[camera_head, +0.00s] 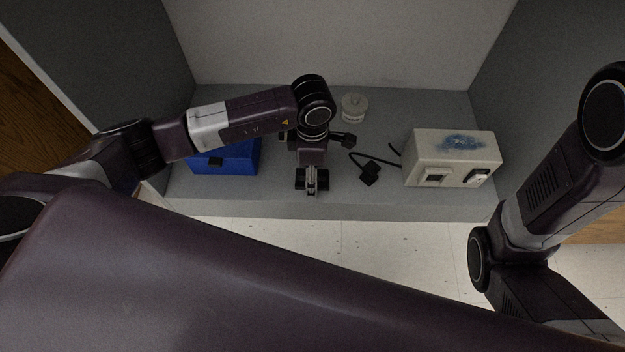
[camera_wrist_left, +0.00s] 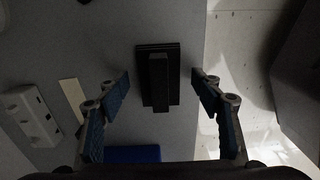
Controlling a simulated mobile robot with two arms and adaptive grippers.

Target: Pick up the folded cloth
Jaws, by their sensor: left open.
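I cannot make out a folded cloth for certain in either view. A mottled blue patch (camera_head: 460,142) lies on top of the white box at the right; I cannot tell if it is cloth or a marking. My left gripper (camera_head: 312,182) points down over the middle of the grey surface, near its front edge. In the left wrist view its jaws (camera_wrist_left: 163,82) are open and empty, with blue-padded fingers. A black block on a flat black plate (camera_wrist_left: 158,88) shows between them. My right arm is at the right edge; its gripper is out of view.
A blue case (camera_head: 228,158) is partly under my left arm. A clear round jar (camera_head: 354,107) stands at the back. A black plug with cable (camera_head: 369,173) lies by the white socket box (camera_head: 420,160). Grey walls bound the surface (camera_head: 400,205); tiled floor lies in front.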

